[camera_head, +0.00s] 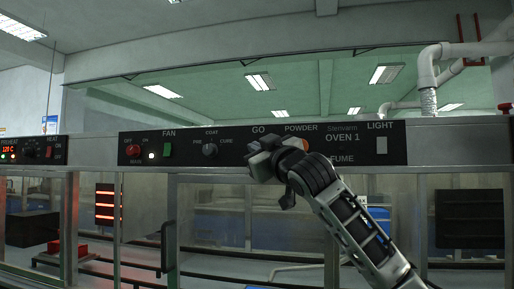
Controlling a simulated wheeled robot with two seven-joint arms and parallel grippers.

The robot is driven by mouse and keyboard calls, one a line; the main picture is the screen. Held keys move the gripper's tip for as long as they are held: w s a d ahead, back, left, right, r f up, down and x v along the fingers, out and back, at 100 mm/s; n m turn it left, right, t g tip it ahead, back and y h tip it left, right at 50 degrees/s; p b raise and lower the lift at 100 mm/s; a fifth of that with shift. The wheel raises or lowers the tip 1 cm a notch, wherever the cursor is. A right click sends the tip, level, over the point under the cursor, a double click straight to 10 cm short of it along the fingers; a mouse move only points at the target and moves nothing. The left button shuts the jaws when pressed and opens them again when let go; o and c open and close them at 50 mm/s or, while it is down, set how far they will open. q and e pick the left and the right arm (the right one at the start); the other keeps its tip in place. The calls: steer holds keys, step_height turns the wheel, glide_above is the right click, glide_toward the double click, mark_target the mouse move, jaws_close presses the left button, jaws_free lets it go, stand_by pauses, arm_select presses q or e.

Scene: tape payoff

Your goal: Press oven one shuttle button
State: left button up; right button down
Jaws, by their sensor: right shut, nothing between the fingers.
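The oven one control panel (228,134) is a black strip across the middle of the head view, labelled FAN, COAT, GO, POWDER FUME, OVEN 1 and LIGHT. My right gripper (258,158) is shut and empty in front of the panel, just below the GO label. It hides whatever sits under GO, and I cannot tell whether it touches the panel. An orange-red part (301,144) shows partly behind the gripper under POWDER. My left gripper is not in view.
On the panel are a red fan button (133,150), a dark coat knob (210,149) and a pale light switch (381,145). A preheat panel (30,150) is at the left. Glass oven doors with a dark handle (168,246) stand below. White pipes (430,70) run at upper right.

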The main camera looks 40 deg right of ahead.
steer(key=shift+w+d, duration=0.2)
